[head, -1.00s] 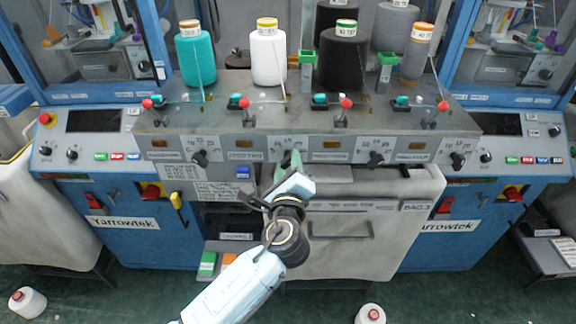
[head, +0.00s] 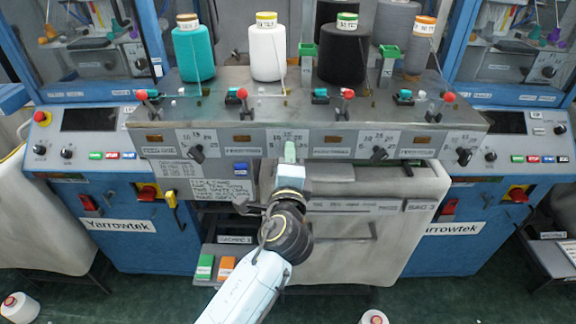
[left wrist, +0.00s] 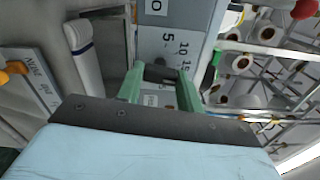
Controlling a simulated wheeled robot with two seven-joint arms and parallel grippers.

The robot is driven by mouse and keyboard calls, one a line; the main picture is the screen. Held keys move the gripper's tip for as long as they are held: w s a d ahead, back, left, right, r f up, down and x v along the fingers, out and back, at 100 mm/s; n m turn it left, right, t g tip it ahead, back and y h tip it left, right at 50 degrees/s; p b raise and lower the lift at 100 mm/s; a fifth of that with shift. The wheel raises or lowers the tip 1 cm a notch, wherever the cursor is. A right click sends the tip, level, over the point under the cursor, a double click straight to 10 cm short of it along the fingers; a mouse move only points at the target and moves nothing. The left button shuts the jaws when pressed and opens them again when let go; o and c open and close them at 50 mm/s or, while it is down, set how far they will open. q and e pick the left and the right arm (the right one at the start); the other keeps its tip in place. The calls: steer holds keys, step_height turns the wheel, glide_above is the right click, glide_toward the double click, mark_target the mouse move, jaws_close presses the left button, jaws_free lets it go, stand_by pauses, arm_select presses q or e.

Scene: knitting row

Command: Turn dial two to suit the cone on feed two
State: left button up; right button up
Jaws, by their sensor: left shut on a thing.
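The white cone (head: 267,50) with a yellow top stands second from the left on the machine shelf. My left gripper (head: 290,150), with green fingers, is at the second dial position on the grey front panel and hides the dial there in the head view. In the left wrist view, the fingers of my left gripper (left wrist: 158,82) close on the dark knob of dial two (left wrist: 160,73). Beside it the scale plate (left wrist: 168,42) shows 5, 10 and 15. The knob's pointer direction cannot be told. My right gripper is not in view.
Other dials sit at the left (head: 198,153), right of centre (head: 379,153) and far right (head: 464,156). Teal (head: 194,54), black (head: 342,58) and grey cones stand on the shelf. Red-knobbed levers line the shelf's front. A fabric-covered bin (head: 360,250) stands below the panel.

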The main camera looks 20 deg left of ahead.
arm_select(q)
steer(key=shift+f+n+b, duration=0.1)
steer(key=shift+n+b, duration=0.2)
steer(key=shift+n, duration=0.3)
steer(key=o, duration=1)
steer(key=b+v, duration=0.2)
steer(key=v, duration=1.1)
steer(key=shift+s, duration=0.2)
steer(key=shift+d, duration=0.1)
